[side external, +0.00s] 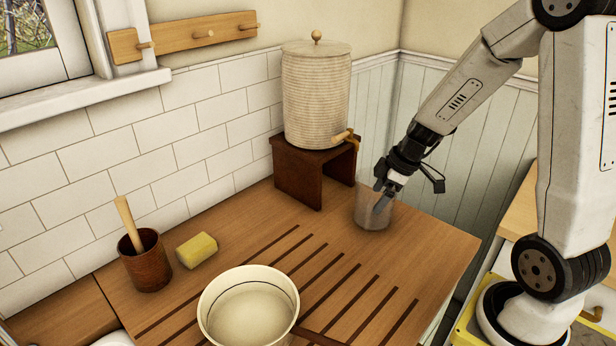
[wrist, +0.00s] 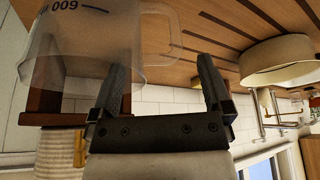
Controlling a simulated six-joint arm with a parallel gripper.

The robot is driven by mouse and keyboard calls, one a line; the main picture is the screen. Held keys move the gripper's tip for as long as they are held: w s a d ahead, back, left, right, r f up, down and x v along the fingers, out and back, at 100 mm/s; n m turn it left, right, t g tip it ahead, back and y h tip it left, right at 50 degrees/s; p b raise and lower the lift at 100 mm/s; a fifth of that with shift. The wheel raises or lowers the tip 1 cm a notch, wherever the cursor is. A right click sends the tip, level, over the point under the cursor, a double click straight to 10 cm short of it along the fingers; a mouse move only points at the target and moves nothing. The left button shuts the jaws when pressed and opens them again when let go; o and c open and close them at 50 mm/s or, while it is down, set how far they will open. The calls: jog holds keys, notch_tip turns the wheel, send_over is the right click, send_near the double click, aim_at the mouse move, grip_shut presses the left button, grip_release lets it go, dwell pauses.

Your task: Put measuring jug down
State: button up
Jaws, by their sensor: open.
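The clear measuring jug (side external: 372,212) stands upright on the wooden worktop, just right of the dark wooden stand. In the wrist view the jug (wrist: 75,50) fills the upper left, with printed marks on its wall and its handle toward the middle. My gripper (side external: 382,197) is at the jug, low over the worktop. In the wrist view my gripper (wrist: 163,75) is open, its fingers apart on either side of the handle area. One finger overlaps the jug wall in the picture; I cannot tell whether it touches.
A ribbed water dispenser (side external: 316,95) with a wooden tap sits on the stand (side external: 296,178) behind. A cream pan (side external: 248,306), a yellow sponge (side external: 197,250) and a brown pot (side external: 145,262) with a wooden tool stand to the left. The grooved worktop between is clear.

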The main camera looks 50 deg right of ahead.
aim_at(372, 205)
jog(key=shift+x, duration=1.85)
grip_shut()
